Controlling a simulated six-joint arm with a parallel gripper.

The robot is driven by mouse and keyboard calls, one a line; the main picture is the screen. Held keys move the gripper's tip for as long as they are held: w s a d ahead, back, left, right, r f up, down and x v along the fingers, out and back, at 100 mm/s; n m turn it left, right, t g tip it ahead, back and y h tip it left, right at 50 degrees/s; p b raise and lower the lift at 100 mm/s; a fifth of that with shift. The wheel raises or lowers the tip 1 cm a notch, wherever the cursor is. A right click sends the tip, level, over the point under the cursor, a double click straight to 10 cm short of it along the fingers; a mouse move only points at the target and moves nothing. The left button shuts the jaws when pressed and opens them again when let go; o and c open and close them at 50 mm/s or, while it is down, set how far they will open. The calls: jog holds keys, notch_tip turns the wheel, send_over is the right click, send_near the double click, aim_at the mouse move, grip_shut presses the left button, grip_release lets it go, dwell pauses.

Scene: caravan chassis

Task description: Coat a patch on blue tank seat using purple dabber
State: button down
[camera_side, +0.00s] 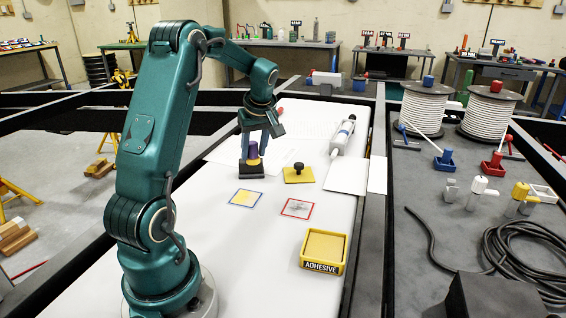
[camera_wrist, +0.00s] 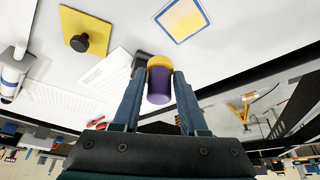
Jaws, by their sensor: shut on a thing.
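The purple dabber (camera_side: 253,150) is upright between the fingers of my gripper (camera_side: 253,148), which is shut on it. Its yellow tip is down, at a small black stand (camera_side: 251,169); I cannot tell whether it is seated or just above. The wrist view shows the purple body (camera_wrist: 159,92) and yellow tip between the fingers (camera_wrist: 158,95). The blue-outlined tank seat (camera_side: 246,198) lies flat in front of the stand, with a yellow patch inside. It also shows in the wrist view (camera_wrist: 183,18). A yellow tray labelled ADHESIVE (camera_side: 325,246) sits at the front right.
A red-outlined square (camera_side: 298,208) with a grey smudge lies right of the blue one. A yellow plate with a black knob (camera_side: 299,174) is behind it. A white cartridge tube (camera_side: 343,135) lies farther back.

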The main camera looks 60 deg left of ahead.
jog(key=shift+s+a+f, duration=0.25)
jog(key=shift+s+f, duration=0.15)
jog(key=shift+f, duration=3.1)
jog(key=shift+s+d+f, duration=0.1)
jog(key=shift+d+f, duration=0.05)
jog(key=shift+f, duration=0.8)
jog(key=shift+s+d, duration=2.4)
jog(key=shift+s, duration=0.05)
jog(key=w+a, duration=0.5)
jog(key=shift+r, duration=4.15)
